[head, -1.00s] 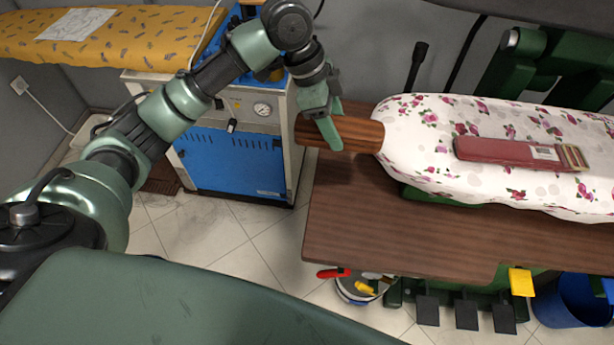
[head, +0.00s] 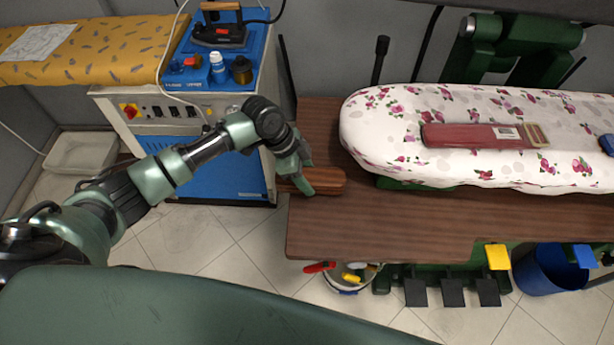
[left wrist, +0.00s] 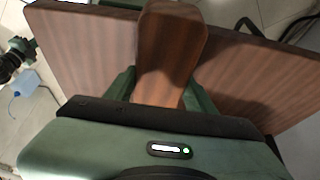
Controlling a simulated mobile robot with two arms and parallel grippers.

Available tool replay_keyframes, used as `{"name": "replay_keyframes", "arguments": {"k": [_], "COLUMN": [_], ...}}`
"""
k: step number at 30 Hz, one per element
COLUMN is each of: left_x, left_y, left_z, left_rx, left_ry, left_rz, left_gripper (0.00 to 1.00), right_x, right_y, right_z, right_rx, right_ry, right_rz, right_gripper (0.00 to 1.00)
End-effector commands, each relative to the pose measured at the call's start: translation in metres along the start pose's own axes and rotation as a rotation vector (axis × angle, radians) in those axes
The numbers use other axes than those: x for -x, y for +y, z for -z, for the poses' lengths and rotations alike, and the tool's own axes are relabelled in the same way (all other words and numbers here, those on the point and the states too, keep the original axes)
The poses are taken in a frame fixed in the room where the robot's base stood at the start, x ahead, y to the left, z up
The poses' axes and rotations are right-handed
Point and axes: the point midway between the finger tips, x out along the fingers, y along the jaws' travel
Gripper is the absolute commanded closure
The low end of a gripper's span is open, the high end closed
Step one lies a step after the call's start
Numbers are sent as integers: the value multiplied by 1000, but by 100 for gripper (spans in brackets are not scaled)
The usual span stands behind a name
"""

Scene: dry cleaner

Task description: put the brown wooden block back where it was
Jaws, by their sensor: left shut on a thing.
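The brown wooden block (head: 328,181) is held by my left gripper (head: 304,183) over the left end of the brown wooden table (head: 390,222). The block lies roughly level, its free end pointing right, just short of the floral ironing board (head: 370,133). In the left wrist view the block (left wrist: 172,45) sits between the two green fingers of my left gripper (left wrist: 165,92), with the table top (left wrist: 85,50) behind it. I cannot tell whether the block touches the table. My right gripper is not in view.
A dark red long-shaped object (head: 470,136) lies on the ironing board. A blue and white steam machine (head: 225,170) with an iron (head: 218,35) stands left of the table. A bucket of tools (head: 345,279) and a blue bin (head: 543,270) stand below. The table's front strip is clear.

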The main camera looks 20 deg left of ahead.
Motion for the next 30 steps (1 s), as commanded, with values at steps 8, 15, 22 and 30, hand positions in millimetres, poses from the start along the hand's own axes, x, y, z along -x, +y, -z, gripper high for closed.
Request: {"name": "replay_keyframes", "arguments": {"k": [8,15,22,30], "left_x": [-12,-15,-15,-8], "left_y": [-1,-1,0,-1], "left_z": [-5,-6,-6,-5], "left_rx": [-1,-1,0,-1], "left_ry": [1,1,-1,0], "left_rz": [3,2,1,3], "left_gripper": [78,78,24,24], "right_x": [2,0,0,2], "right_y": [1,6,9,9], "right_z": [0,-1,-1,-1], "right_rx": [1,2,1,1], "right_ry": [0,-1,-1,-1], "right_rz": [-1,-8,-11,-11], "right_gripper": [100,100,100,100]}}
